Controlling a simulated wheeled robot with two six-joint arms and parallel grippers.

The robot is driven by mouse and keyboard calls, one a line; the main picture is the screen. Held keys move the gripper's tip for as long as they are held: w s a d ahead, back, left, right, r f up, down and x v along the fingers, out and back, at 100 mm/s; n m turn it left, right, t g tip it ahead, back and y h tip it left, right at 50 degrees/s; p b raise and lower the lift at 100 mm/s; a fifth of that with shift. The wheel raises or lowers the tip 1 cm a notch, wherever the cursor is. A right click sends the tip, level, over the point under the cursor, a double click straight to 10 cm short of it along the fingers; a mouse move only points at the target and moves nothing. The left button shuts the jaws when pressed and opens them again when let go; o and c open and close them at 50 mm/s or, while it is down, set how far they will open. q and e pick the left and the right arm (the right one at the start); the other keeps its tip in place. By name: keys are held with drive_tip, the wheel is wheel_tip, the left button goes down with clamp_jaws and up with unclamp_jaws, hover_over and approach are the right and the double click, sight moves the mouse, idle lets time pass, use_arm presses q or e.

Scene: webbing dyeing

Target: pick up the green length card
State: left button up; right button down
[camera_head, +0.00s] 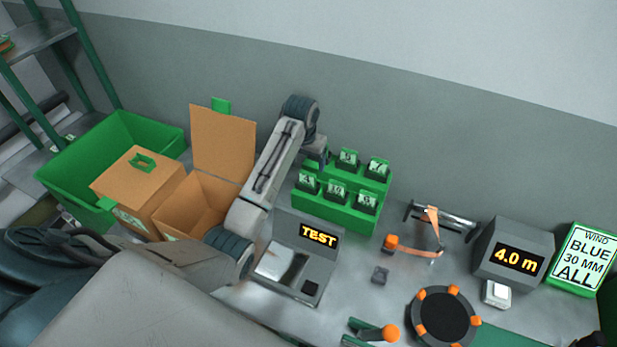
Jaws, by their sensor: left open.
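Several small dark green length cards with pale figures stand in two rows in a green stepped holder (335,212). The back row shows a middle card (348,157) and a right card (377,167). The front row shows a left card (308,182), a middle card (337,191) and a right card (367,202). The figures are too small to read surely. My left gripper (318,156) is open at the back left of the holder, and its wrist hides that corner. I cannot tell whether a card stands between its fingers. My right gripper is out of view.
A tester reading TEST (303,262) stands in front of the holder. An open cardboard box (190,205) and a green bin (110,140) are left. A display reading 4.0 m (515,255), a sign (578,260) and a round black winder (444,316) are right.

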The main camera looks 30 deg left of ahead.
sight(308, 173)
use_arm(q)
drive_tip(key=shift+s+f, duration=0.1)
drive_tip(key=shift+f, duration=0.2)
drive_tip(key=f+p, duration=0.2)
drive_tip(key=f, duration=0.1)
drive_tip(key=f+p, duration=0.1)
drive_tip(key=f, duration=0.1)
drive_tip(key=shift+w+d, duration=0.15)
drive_tip(key=shift+w, duration=0.15)
drive_tip(key=shift+s+f, duration=0.1)
drive_tip(key=shift+f, duration=0.25)
drive_tip(key=shift+f, duration=0.1)
drive_tip(key=c, duration=1)
